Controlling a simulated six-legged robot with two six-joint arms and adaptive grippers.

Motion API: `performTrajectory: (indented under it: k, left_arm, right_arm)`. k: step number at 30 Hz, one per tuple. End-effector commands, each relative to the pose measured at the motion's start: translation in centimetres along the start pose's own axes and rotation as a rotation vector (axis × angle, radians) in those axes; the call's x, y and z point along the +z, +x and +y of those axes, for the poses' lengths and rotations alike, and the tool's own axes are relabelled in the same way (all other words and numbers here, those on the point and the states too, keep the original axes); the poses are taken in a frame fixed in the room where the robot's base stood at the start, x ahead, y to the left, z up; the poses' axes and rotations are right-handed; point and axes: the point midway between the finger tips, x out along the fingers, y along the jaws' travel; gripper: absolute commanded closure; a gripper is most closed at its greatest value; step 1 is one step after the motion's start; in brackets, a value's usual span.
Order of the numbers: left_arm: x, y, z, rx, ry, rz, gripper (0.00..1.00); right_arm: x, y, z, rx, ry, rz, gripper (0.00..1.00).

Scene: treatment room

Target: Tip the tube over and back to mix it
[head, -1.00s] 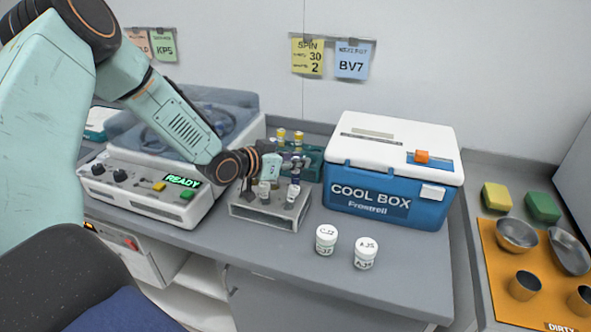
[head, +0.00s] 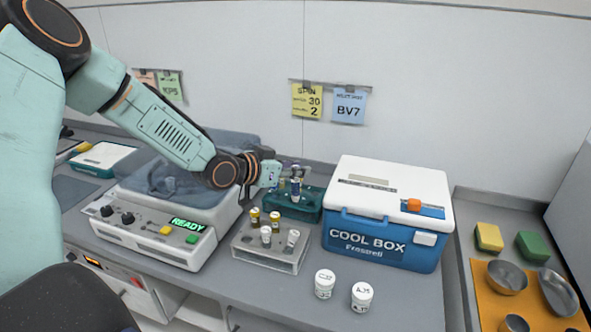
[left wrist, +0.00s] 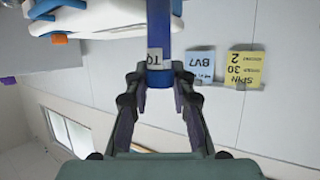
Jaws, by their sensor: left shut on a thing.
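My left gripper (head: 284,174) is shut on a blue tube (head: 296,188), held above the green rack at the back of the counter. In the head view the tube looks small and about upright, partly covered by the fingers. In the left wrist view the tube (left wrist: 158,28) stands between the two fingertips (left wrist: 160,82) and bears a white label reading "TQ". I cannot tell which end of it is up. My right gripper is not in view.
A grey rack (head: 270,257) with several capped tubes stands before the green rack (head: 283,208). A centrifuge (head: 160,228) showing READY is left, a cool box (head: 385,245) right. Two white jars (head: 325,283) (head: 362,296) stand near the front edge.

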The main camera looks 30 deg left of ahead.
Motion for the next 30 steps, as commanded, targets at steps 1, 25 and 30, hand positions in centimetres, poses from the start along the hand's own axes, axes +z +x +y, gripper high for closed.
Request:
performTrajectory:
  k: [1, 25, 30]
  left_arm:
    - [-1.2, -0.5, 0.0, 0.000, 0.000, 0.000, 1.00]
    - [-7.0, -2.9, 0.0, 0.000, -0.001, 0.000, 1.00]
    - [-7.0, -2.9, 0.0, 0.000, 0.000, 0.000, 1.00]
  right_arm:
    - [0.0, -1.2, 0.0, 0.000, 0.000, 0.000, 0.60]
    - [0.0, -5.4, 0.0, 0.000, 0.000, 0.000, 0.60]
    - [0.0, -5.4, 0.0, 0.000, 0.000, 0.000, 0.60]
